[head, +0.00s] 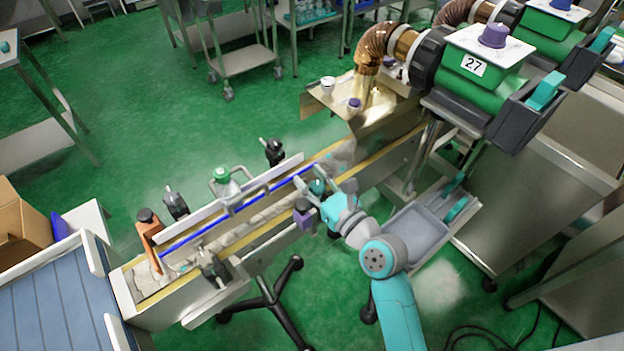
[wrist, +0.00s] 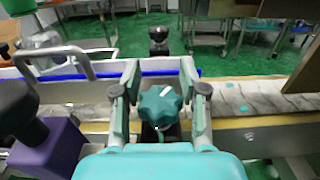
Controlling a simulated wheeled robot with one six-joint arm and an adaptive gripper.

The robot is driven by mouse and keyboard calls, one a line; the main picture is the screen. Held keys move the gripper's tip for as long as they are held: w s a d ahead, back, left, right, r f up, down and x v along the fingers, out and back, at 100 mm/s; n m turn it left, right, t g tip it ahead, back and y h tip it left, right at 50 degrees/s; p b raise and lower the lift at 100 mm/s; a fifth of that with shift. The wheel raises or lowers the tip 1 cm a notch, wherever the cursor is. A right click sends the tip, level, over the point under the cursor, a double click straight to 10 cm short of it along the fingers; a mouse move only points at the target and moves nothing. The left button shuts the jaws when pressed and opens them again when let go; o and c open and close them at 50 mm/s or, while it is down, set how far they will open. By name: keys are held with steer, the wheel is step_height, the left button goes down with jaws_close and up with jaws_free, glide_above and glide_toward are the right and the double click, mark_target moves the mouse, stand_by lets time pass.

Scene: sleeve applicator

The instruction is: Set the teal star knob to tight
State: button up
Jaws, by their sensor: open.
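The teal star knob (wrist: 161,106) sits in the middle of the wrist view, on a dark mount at the near side of the conveyor. My gripper (wrist: 161,88) is open, with one finger on each side of the knob. Whether the fingers touch it is hard to tell; small gaps seem to show. In the head view the knob (head: 318,187) is partly hidden by my gripper (head: 322,186). No tight or loose marking is readable.
The conveyor (head: 240,232) runs diagonally, with blue-edged guide rails. A purple block with a black knob (wrist: 50,145) stands close left of my gripper. A metal handle (wrist: 55,58) rises further left. Green machines with a number 27 sign (head: 473,65) stand at the upper right.

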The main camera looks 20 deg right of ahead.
step_height(320, 180, up, 10)
steer(key=shift+f, duration=0.15)
steer(key=shift+f, duration=0.1)
stand_by(0.4)
